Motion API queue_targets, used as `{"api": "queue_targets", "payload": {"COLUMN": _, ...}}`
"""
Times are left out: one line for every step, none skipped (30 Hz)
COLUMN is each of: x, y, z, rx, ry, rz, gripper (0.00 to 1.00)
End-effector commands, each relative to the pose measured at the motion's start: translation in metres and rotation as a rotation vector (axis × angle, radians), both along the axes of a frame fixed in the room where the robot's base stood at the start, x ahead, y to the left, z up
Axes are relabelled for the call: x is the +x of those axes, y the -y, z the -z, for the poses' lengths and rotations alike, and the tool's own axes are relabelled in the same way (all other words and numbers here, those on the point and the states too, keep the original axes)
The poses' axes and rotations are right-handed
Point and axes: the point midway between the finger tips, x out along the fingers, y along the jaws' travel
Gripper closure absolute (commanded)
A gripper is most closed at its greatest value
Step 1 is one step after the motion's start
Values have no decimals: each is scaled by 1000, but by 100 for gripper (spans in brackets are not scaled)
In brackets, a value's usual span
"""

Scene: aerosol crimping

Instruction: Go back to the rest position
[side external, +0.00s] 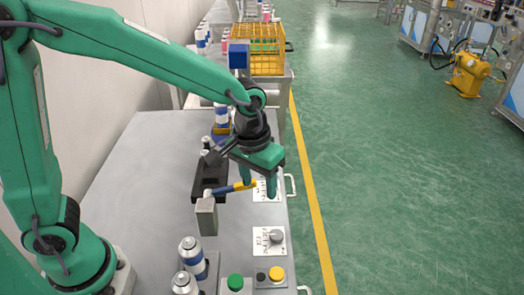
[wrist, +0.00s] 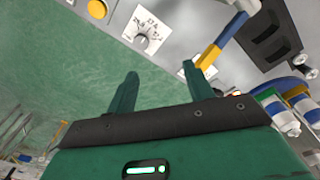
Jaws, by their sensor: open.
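My gripper (side external: 259,187) hangs over the right side of the grey metal table (side external: 140,165), fingers pointing down. In the wrist view its two green fingers (wrist: 159,69) stand apart with nothing between them. A lever with a blue and yellow handle (side external: 231,188) lies beside the fingers, on the dark crimping fixture. In the wrist view the handle (wrist: 214,46) has its yellow end close to the right finger; I cannot tell whether they touch.
A dial knob (side external: 277,236) sits on a white plate near the table's right edge. A green button (side external: 235,282) and a yellow button (side external: 276,273) are in front. Aerosol cans (side external: 190,250) stand at front left. A yellow crate (side external: 266,62) is behind.

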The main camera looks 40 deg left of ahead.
Motion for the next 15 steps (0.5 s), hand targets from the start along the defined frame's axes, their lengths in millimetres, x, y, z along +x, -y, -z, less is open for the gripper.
{"api": "queue_targets", "payload": {"x": -3, "y": -9, "z": -10, "rx": -6, "ry": 21, "rz": 0, "gripper": 48}}
{"api": "queue_targets", "payload": {"x": -6, "y": -14, "z": -15, "rx": -8, "ry": 30, "rz": 2, "gripper": 48}}
{"api": "queue_targets", "payload": {"x": -9, "y": -21, "z": -21, "rx": -11, "ry": 43, "rz": 4, "gripper": 48}}
{"api": "queue_targets", "payload": {"x": -11, "y": -25, "z": -26, "rx": -13, "ry": 54, "rz": 7, "gripper": 48}}
{"api": "queue_targets", "payload": {"x": -14, "y": -30, "z": -31, "rx": -14, "ry": 65, "rz": 9, "gripper": 48}}
{"api": "queue_targets", "payload": {"x": -17, "y": -37, "z": -36, "rx": -16, "ry": 78, "rz": 13, "gripper": 48}}
{"api": "queue_targets", "payload": {"x": -20, "y": -41, "z": -40, "rx": -17, "ry": 89, "rz": 14, "gripper": 48}}
{"api": "queue_targets", "payload": {"x": -23, "y": -46, "z": -44, "rx": -18, "ry": 99, "rz": 16, "gripper": 48}}
{"api": "queue_targets", "payload": {"x": -27, "y": -52, "z": -49, "rx": -18, "ry": 112, "rz": 20, "gripper": 48}}
{"api": "queue_targets", "payload": {"x": -30, "y": -56, "z": -53, "rx": -19, "ry": 123, "rz": 21, "gripper": 48}}
{"api": "queue_targets", "payload": {"x": -34, "y": -61, "z": -56, "rx": -19, "ry": 133, "rz": 24, "gripper": 48}}
{"api": "queue_targets", "payload": {"x": -38, "y": -66, "z": -61, "rx": -18, "ry": 148, "rz": 26, "gripper": 48}}
{"api": "queue_targets", "payload": {"x": -41, "y": -71, "z": -64, "rx": -18, "ry": 158, "rz": 29, "gripper": 48}}
{"api": "queue_targets", "payload": {"x": -45, "y": -75, "z": -67, "rx": -17, "ry": 168, "rz": 29, "gripper": 48}}
{"api": "queue_targets", "payload": {"x": -50, "y": -80, "z": -71, "rx": -15, "ry": 183, "rz": 34, "gripper": 48}}
